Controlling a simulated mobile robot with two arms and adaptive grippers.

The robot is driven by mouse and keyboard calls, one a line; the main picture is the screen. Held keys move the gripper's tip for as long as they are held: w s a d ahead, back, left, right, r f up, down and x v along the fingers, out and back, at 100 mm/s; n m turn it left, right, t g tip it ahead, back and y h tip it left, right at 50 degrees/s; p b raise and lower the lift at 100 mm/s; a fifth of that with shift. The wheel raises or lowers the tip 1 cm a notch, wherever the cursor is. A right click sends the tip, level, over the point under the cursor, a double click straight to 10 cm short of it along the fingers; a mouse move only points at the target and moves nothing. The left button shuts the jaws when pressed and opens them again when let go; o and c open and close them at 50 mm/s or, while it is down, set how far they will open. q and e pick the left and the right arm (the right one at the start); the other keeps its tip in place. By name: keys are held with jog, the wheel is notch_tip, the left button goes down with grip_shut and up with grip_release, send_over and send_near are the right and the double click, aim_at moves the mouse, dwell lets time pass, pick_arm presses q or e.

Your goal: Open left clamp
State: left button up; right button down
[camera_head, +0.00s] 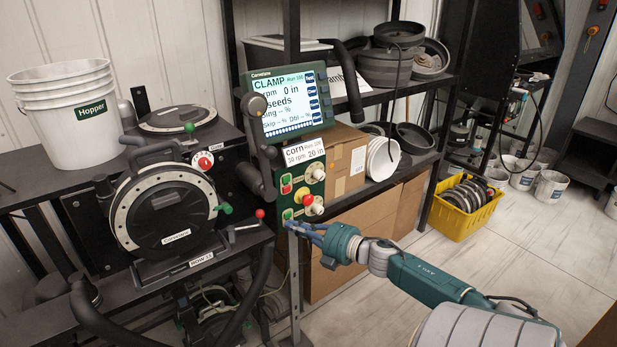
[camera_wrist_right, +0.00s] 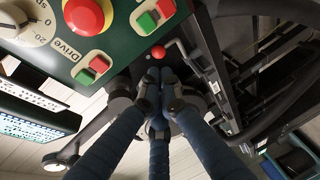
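The seed meter (camera_head: 165,205) is a round dark disc housing with a pale ring, upright on the bench at left. A green-knobbed handle (camera_head: 223,208) sits at its right side. A red-knobbed lever (camera_head: 259,214) stands lower right of it; a red ball knob (camera_wrist_right: 158,52) shows just beyond my fingertips in the wrist view. I cannot tell which part is the left clamp. My right gripper (camera_head: 290,227) is near the panel's lower left corner, right of the red lever. Its blue fingers (camera_wrist_right: 157,82) are drawn together, with nothing visible between them. My left gripper is not in view.
A green control panel (camera_head: 318,177) with buttons and knobs stands above my right gripper. A screen (camera_head: 291,105) reading CLAMP is above it. A white hopper bucket (camera_head: 68,115) stands at left. A black hose (camera_head: 250,300) and metal post are close by. A yellow crate (camera_head: 469,208) is on the floor.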

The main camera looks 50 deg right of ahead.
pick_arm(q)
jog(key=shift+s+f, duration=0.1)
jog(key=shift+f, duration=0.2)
pick_arm(e)
jog(key=s, duration=0.1)
jog(key=s+d, duration=0.1)
jog(key=s+r, duration=0.1)
jog(key=s, duration=0.1)
jog(key=shift+d, duration=0.15)
jog(key=shift+f, duration=0.15)
